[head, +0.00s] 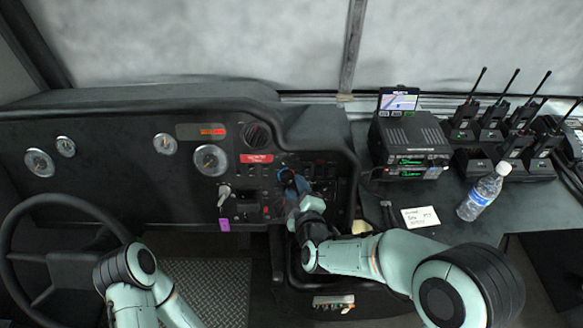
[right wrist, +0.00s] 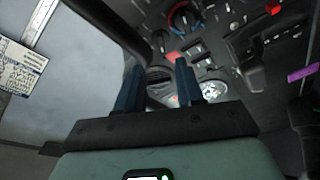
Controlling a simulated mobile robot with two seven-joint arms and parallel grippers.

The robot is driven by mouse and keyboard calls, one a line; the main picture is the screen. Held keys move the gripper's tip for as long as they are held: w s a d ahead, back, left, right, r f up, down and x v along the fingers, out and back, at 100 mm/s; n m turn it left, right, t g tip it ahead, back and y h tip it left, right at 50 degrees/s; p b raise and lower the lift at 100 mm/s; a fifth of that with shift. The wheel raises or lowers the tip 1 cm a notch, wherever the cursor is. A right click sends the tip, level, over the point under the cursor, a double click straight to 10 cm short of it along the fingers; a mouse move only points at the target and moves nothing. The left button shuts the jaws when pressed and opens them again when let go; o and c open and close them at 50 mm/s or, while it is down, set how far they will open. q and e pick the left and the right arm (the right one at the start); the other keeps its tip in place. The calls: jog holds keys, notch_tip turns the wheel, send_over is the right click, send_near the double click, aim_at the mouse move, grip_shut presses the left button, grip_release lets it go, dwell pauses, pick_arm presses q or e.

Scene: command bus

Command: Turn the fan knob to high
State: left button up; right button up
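My right gripper (head: 289,181) reaches up to the dashboard's centre panel in the head view, its blue fingertips close to the small controls there. In the right wrist view its two blue fingers (right wrist: 158,82) stand apart with nothing held between them. A round dial with a red and blue arc (right wrist: 183,18) shows beyond the fingers at the top, with a smaller dark knob (right wrist: 158,41) to its left. I cannot tell which is the fan knob, or read its setting. The gripper partly hides this panel in the head view. My left arm is low at the left, its gripper out of sight.
A large round dark fitting (head: 257,135) and a red label (head: 256,158) are left of the right gripper. A key (head: 224,194) with a purple tag sticks out nearby. The steering wheel (head: 62,197) is at left. Radios (head: 410,146) and a water bottle (head: 480,192) stand at right.

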aim_at(288, 165)
jog(key=x, duration=0.9)
jog(key=shift+w, duration=0.2)
grip_shut()
